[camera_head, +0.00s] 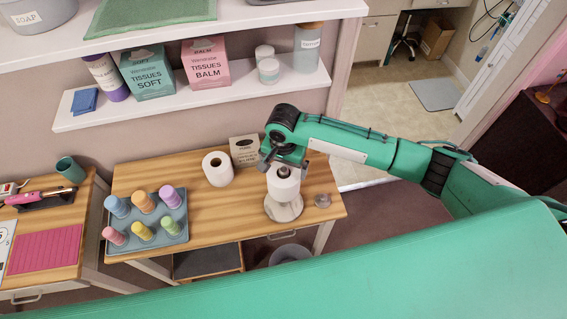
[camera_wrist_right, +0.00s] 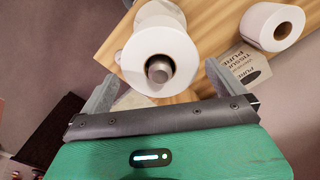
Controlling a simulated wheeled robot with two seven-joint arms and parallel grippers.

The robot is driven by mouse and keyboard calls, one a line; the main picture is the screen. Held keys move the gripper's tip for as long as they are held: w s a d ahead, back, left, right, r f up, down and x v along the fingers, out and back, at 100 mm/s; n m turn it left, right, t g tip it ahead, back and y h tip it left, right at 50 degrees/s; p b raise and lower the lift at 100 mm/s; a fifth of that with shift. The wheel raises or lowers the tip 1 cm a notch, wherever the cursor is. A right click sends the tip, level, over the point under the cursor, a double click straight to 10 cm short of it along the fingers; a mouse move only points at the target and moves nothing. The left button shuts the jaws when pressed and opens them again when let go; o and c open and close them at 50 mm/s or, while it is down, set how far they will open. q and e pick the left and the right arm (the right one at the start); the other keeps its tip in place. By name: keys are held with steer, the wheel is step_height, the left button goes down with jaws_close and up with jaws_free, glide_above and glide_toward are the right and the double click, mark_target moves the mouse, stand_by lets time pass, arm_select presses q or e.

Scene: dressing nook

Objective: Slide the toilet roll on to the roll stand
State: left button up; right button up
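A white toilet roll (camera_head: 284,187) is around the post of the roll stand, above the stand's pale round base (camera_head: 284,210). The right wrist view shows the roll (camera_wrist_right: 138,58) end-on, with the grey post tip (camera_wrist_right: 159,70) inside its core. I cannot tell whether the roll rests fully down on the base. My right gripper (camera_head: 277,160) is just above the roll. In the right wrist view its two fingers (camera_wrist_right: 160,82) are spread, one on each side of the roll, with small gaps. My left gripper is not in view.
Another toilet roll (camera_head: 218,170) and a tissue box (camera_head: 245,151) stand left of the stand on the wooden table (camera_head: 235,220). A small grey item (camera_head: 322,200) lies to the right. A tray (camera_head: 170,236) of coloured rollers is at left. A shelf (camera_head: 215,92) hangs behind.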

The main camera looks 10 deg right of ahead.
step_height(320, 180, up, 14)
steer(key=b, duration=0.4)
steer(key=shift+s+f, duration=0.1)
steer(key=shift+f, duration=0.05)
stand_by(1.0)
